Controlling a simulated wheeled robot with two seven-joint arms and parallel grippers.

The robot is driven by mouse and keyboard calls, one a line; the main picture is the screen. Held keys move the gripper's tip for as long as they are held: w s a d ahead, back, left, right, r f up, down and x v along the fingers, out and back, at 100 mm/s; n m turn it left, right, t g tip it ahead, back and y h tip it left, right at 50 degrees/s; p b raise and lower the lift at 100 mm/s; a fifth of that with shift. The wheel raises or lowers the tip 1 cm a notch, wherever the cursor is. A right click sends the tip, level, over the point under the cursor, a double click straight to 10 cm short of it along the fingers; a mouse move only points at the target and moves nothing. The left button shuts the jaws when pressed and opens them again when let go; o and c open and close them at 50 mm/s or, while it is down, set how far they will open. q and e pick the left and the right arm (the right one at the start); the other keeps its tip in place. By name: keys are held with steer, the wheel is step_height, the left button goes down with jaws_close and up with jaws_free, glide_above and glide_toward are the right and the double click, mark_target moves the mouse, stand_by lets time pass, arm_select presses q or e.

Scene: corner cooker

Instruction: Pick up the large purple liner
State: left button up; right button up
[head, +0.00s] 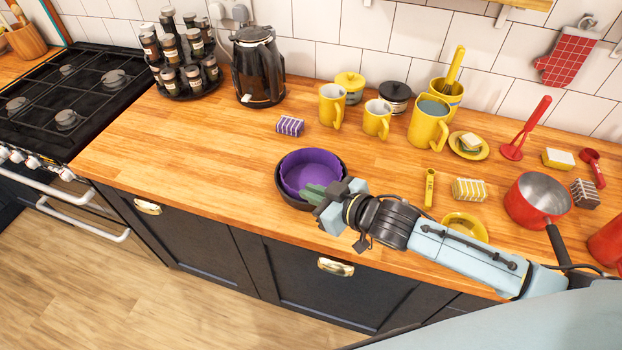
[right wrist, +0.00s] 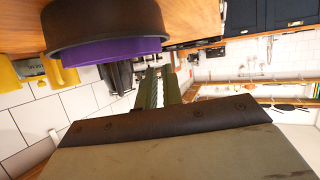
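The large purple liner (head: 310,170) is a round, shallow purple dish. It sits inside a black bowl (head: 281,190) near the counter's front edge. In the right wrist view the liner's purple rim (right wrist: 112,52) shows beyond the dark wall of the bowl (right wrist: 100,20). My right gripper (head: 318,192) is at the liner's front right side, with its green fingers over the rim in the head view. The fingers also show in the right wrist view (right wrist: 160,80), slightly apart with nothing visible between them. Whether they touch the liner is unclear. My left gripper is out of view.
A purple striped sponge (head: 290,126) lies behind the bowl. Yellow mugs (head: 428,122), a yellow spoon (head: 430,188) and a red saucepan (head: 537,200) stand to the right. A black kettle (head: 258,68) and spice rack (head: 183,60) are at the back left. The counter left of the bowl is clear.

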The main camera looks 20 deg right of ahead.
mark_target(286, 183)
steer(key=shift+f+x, duration=0.1)
steer(key=shift+x, duration=1.7)
steer(key=shift+f+x, duration=0.15)
steer(key=shift+x, duration=1.6)
steer(key=shift+d, duration=0.1)
steer(key=shift+s, duration=0.1)
jaws_close()
steer(key=shift+r, duration=0.15)
